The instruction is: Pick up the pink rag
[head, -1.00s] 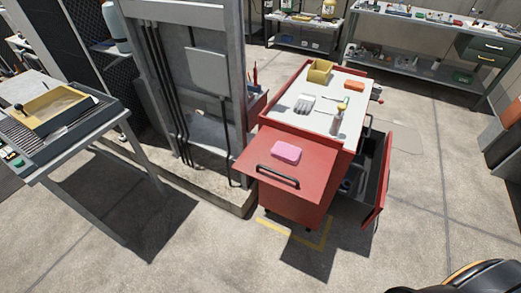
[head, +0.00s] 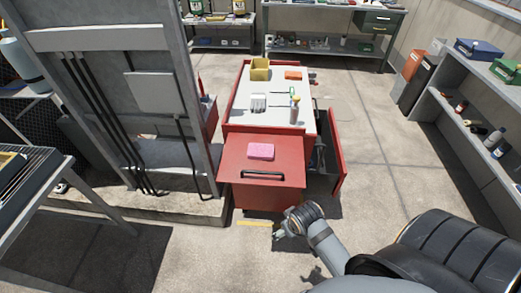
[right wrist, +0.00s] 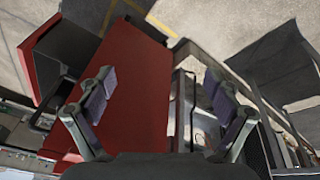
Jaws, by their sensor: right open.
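The pink rag (head: 260,151) lies folded as a small block on the red flap (head: 237,165) at the front of the red tool cart. A black handle (head: 262,174) is on the flap, just nearer to me than the rag. My right gripper (head: 279,234) is low in front of the cart, below and nearer than the flap, apart from the rag. In the right wrist view its two fingers (right wrist: 157,98) are spread with nothing between them, and the red cart fills much of the background. I cannot make out the rag there. My left gripper is out of view.
The cart's white top holds a yellow bin (head: 260,70), gloves (head: 258,103), an orange block (head: 293,75) and a bottle (head: 295,110). An open drawer (head: 337,160) juts right. A grey cabinet frame (head: 190,100) stands close left. Floor at the right is clear.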

